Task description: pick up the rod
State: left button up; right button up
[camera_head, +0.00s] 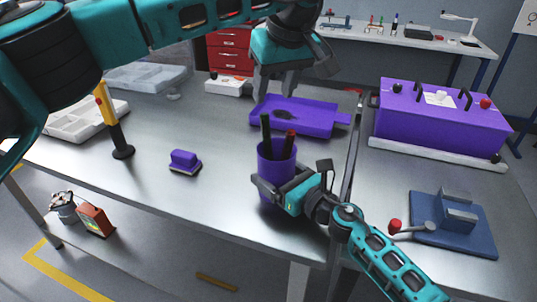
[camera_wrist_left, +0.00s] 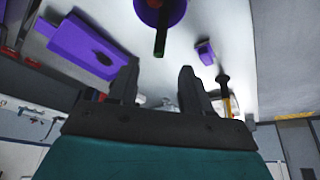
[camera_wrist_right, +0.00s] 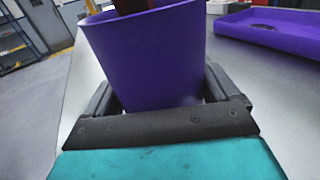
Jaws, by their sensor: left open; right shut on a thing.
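A purple cup (camera_head: 276,170) stands near the front edge of the metal table. A dark rod (camera_head: 266,134) and a second rod with a reddish top (camera_head: 290,142) stick up out of it; their lower ends are hidden inside. My right gripper (camera_head: 282,188) is shut on the cup, and the right wrist view shows its fingers on either side of the cup (camera_wrist_right: 150,60). My left gripper (camera_head: 273,84) is open and empty, above and behind the cup. In the left wrist view a dark, greenish rod (camera_wrist_left: 160,40) shows beyond the open fingers (camera_wrist_left: 158,70).
A purple tray (camera_head: 322,123) with a dark patch lies behind the cup. A purple brush-like block (camera_head: 185,162) and a yellow-black post (camera_head: 115,120) stand to the left. A purple toolbox (camera_head: 440,120) and a blue fixture (camera_head: 455,225) are on the right. The table's left front is clear.

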aim_at(267, 124)
pick_arm(q)
jog(key=x, duration=0.6)
jog(key=shift+f, duration=0.15)
jog(key=shift+s+x, duration=0.2)
jog(key=shift+x, duration=2.55)
jog(key=shift+d, duration=0.1)
jog(key=shift+c, duration=0.2)
grip_shut()
